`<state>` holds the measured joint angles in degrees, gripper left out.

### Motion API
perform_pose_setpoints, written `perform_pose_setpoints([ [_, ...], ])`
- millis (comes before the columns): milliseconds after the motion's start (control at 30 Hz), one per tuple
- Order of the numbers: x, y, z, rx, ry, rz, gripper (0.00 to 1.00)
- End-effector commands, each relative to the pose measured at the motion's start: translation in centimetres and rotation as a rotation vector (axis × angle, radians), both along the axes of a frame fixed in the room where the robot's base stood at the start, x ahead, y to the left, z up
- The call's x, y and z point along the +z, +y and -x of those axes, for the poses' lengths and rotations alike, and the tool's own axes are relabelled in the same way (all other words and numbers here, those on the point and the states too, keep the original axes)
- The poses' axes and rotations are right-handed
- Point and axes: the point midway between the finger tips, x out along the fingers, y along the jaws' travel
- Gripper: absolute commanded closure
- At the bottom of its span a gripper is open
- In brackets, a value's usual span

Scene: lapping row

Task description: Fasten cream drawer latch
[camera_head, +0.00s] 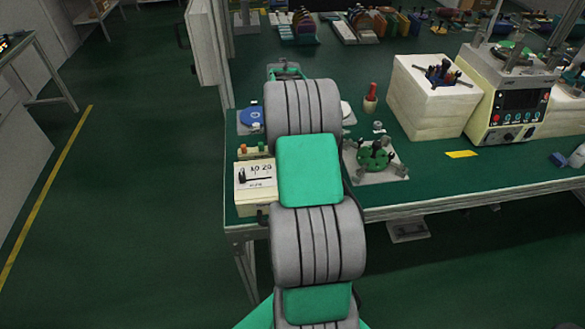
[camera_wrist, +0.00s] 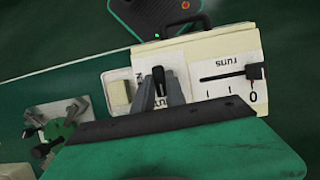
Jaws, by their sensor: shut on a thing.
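In the wrist view my gripper (camera_wrist: 161,88) is over the edge of a cream box (camera_wrist: 195,52). Its grey fingers are close together on a small dark part (camera_wrist: 158,74) at the box. I cannot tell whether this part is the drawer latch. A black slider knob (camera_wrist: 256,71) on a slot marked "runs" sits right of the fingers, at the end with the 0. A pale cream block (camera_wrist: 120,92) lies left of the fingers. In the head view my arm hides the gripper; a cream box (camera_head: 256,197) stands at the bench's left front corner.
The green bench (camera_head: 440,180) holds a fixture with a green disc (camera_head: 375,158), a red-topped bottle (camera_head: 371,97), a cream block of tools (camera_head: 432,110) and a machine with a screen (camera_head: 510,105). The floor (camera_head: 130,200) left of the bench is clear.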

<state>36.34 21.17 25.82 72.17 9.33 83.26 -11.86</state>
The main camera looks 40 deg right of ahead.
Motion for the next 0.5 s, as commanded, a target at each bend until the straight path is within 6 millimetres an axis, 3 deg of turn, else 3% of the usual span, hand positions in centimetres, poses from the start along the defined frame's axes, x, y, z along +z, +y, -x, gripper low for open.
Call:
perform_pose_setpoints([
  [267,0.12,-0.05,-0.12,0.003,-0.004,0.001,1.00],
  [300,0.12,-0.05,-0.12,0.003,-0.004,0.001,0.81],
  [500,0.07,-0.06,-0.05,0.001,-0.002,0.001,0.64],
])
